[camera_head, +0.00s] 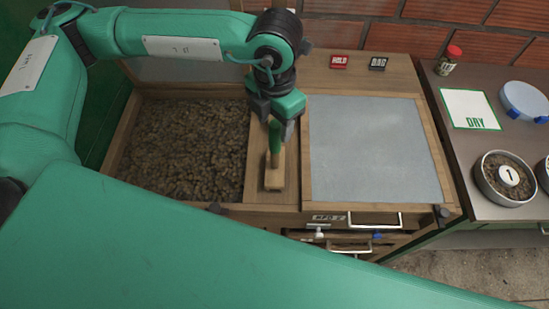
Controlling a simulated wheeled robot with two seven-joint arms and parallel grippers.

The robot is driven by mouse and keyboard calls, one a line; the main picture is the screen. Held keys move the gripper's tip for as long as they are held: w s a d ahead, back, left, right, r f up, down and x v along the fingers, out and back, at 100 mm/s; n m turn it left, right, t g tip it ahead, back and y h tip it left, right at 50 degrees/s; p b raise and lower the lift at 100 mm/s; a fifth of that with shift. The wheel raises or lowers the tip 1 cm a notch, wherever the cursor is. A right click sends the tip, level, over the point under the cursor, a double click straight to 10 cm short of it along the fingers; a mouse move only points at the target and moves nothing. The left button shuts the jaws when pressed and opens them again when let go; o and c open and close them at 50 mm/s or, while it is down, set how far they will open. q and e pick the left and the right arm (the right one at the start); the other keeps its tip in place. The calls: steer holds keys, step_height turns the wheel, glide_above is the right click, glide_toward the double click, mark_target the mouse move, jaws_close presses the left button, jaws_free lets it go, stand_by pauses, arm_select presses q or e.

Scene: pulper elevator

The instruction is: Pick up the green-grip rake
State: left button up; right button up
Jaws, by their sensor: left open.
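The rake has a green grip (275,137) and a pale wooden head (274,177). It stands on the wooden strip (262,195) between the bean-filled bin and the grey panel. My left gripper (276,122) points down from above, with its fingers on either side of the top of the green grip. The fingers are open, and I cannot tell whether either touches the grip. My right gripper is not in view.
The bin (180,150) of brown beans lies left of the rake, the flat grey panel (370,150) right. Red and black HOLD and BAG blocks (339,62) sit behind. A side table (485,200) at right holds a DRY card (470,109) and round dishes (505,178).

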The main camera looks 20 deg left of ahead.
mark_target(275, 137)
arm_select(q)
steer(key=shift+s+f+p, duration=0.1)
steer(key=shift+f+p, duration=0.4)
steer(key=shift+f, duration=0.05)
step_height(275, 137, down, 4)
steer(key=shift+r+p, duration=0.25)
steer(key=shift+p, duration=0.5)
steer(key=shift+f, duration=0.4)
steer(key=shift+c, duration=0.6)
steer(key=c, duration=0.9)
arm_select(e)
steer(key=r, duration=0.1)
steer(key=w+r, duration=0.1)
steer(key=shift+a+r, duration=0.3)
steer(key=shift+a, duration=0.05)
